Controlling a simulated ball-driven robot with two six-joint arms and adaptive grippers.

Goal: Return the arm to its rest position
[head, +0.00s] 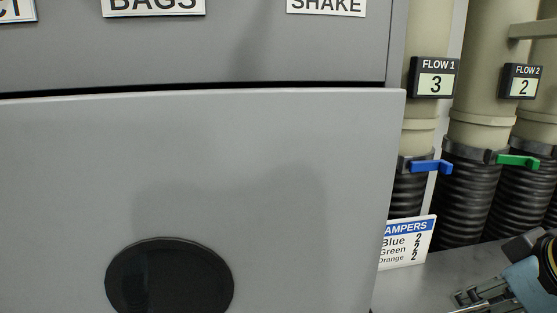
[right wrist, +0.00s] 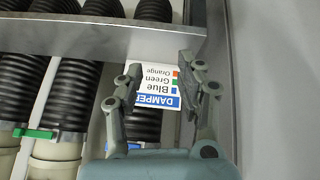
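My right gripper (right wrist: 158,95) is open in the right wrist view, with its two fingers apart and nothing between them. Behind the fingers stands the dampers card (right wrist: 158,84), partly covered by them. In the head view part of my right arm and gripper (head: 487,295) shows at the lower right corner; the fingertips are cut off or unclear there. The dampers card (head: 407,243) stands left of it, listing blue, green and orange, each with a 2. My left gripper is in neither view.
A grey cabinet (head: 270,180) with a round black patch (head: 170,278) fills the left and middle. At right are pipes with black hoses (head: 468,195), a blue handle (head: 432,167), a green handle (head: 517,160), and displays Flow 1 (head: 434,78) reading 3 and Flow 2 (head: 521,82) reading 2.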

